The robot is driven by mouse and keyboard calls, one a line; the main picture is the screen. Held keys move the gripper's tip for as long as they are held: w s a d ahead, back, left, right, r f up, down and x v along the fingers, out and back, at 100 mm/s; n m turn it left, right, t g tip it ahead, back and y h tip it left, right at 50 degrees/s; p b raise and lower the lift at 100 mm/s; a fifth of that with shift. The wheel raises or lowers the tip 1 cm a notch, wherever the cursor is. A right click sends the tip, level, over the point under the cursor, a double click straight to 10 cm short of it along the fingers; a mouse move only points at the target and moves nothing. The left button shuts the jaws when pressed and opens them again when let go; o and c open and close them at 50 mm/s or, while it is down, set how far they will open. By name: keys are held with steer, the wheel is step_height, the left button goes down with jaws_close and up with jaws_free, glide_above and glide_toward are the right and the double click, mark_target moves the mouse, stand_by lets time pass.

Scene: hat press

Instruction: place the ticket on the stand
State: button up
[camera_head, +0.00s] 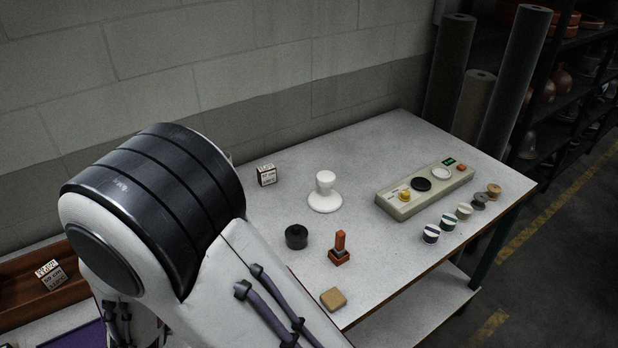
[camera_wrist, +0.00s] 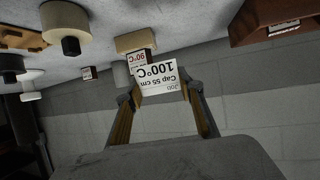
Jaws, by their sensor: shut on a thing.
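The ticket (camera_wrist: 157,78) is a white card printed "100°C" and "Cap 55 cm", upside down in the wrist view. My gripper (camera_wrist: 162,88) is shut on it, with one finger at each side. Behind its upper left edge is a tan block (camera_wrist: 135,41) with a card reading "90°C" (camera_wrist: 138,58); I cannot tell whether this block is the stand, or whether the ticket touches it. My gripper and the held ticket are hidden behind my arm in the head view.
A small labelled block (camera_head: 267,174), a white knobbed form (camera_head: 325,192), a black cylinder (camera_head: 296,237) and an orange stamp-like piece (camera_head: 339,250) stand on the table (camera_head: 398,150). A control box (camera_head: 424,190) and several small discs are at right. A brown tray (camera_head: 22,290) is at left.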

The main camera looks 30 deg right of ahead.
steer(key=w+d+r+m+h, duration=0.1)
steer(key=w+d+r, duration=0.25)
steer(key=d, duration=1.15)
steer(key=w+d+r+h, duration=0.1)
steer(key=w+d+r, duration=0.25)
steer(key=d, duration=1.05)
steer(key=w+d+r+m, duration=0.1)
steer(key=w+d+r, duration=0.3)
steer(key=d, duration=1.1)
steer(key=shift+s+d+r+n+y, duration=0.8)
steer(key=shift+s+d+r, duration=0.9)
steer(key=shift+d, duration=2.1)
steer(key=shift+s+a+f+n+y, duration=0.35)
steer(key=shift+f+n+y, duration=0.1)
steer(key=shift+f, duration=0.25)
steer(key=shift+s+a+f+n+y, duration=0.2)
steer(key=shift+s+f+n+y, duration=0.25)
steer(key=shift+f, duration=0.25)
steer(key=shift+s+a+f+n+y, duration=0.3)
steer(key=shift+f+n+y, duration=0.15)
steer(key=shift+f, duration=0.25)
